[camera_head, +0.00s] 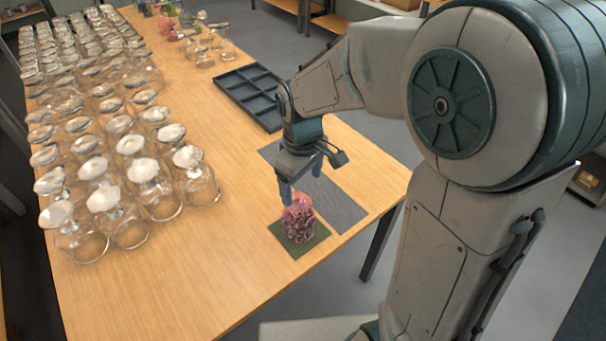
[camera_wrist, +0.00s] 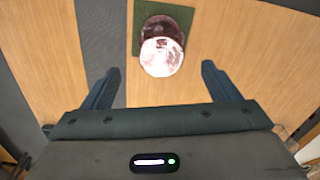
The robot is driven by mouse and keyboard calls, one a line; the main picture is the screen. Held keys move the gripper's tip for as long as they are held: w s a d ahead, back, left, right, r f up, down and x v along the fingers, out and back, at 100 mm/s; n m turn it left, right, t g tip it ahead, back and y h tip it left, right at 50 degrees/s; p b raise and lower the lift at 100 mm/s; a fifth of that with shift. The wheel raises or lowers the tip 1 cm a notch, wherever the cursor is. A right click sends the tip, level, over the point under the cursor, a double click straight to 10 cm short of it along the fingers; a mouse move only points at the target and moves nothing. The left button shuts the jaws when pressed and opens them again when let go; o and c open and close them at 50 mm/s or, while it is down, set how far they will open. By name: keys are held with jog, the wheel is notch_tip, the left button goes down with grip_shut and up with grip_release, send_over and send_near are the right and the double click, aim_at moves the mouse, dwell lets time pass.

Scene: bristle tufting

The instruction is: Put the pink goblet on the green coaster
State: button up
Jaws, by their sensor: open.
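The pink goblet (camera_head: 298,221) stands on the green coaster (camera_head: 282,238) near the table's front right edge. In the wrist view the pink goblet (camera_wrist: 161,57) shows a pale round disc towards me and a darker bowl behind it, so it looks bottom-up. The green coaster (camera_wrist: 180,20) shows around the bowl. My gripper (camera_head: 301,184) is open just above and behind the goblet. In the wrist view my gripper (camera_wrist: 161,69) has its fingers well apart, with the goblet ahead between their lines. The fingers look clear of it.
Many clear upside-down glasses (camera_head: 130,165) fill the table's left side. A grey mat (camera_head: 336,205) lies beside the coaster. A dark compartment tray (camera_head: 248,95) sits farther back. Coloured and clear glasses stand at the far end. Bare wood (camera_head: 190,270) lies left of the coaster.

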jog(key=s+d+r+m+t, duration=0.3)
jog(key=s+d+r+m, duration=0.4)
jog(key=s+d+m, duration=0.2)
jog(key=s+d, duration=0.2)
jog(key=s, duration=0.1)
jog(key=shift+d, duration=0.2)
jog(key=shift+w, duration=0.1)
